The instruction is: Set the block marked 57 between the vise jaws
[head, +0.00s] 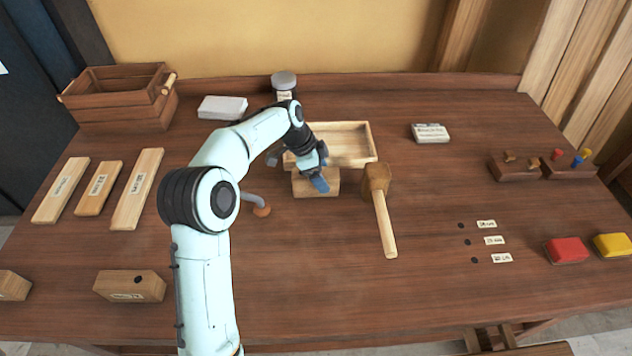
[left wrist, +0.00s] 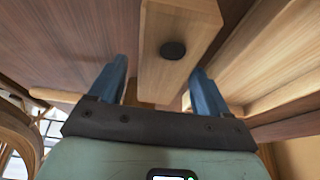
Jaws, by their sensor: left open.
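A light wooden block (head: 303,189) stands in front of the shallow tray, partly covered by my left gripper (head: 296,171). In the left wrist view the block (left wrist: 172,75) has a dark round spot and lies between the blue fingers of the open left gripper (left wrist: 158,72). A gap shows beside the left finger. No number on this block is readable. Another block (head: 130,287) with a label and a dark spot lies at the front left; its label is too small to read. Wooden parts at the front edge (head: 492,339) may be the vise. My right gripper is not seen.
A shallow wooden tray (head: 368,143) is behind the block, and a mallet (head: 385,220) lies close on its right. A bent grey-handled tool (head: 260,208) is left of it. Labelled boards (head: 137,190) lie at left. The front middle of the bench is clear.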

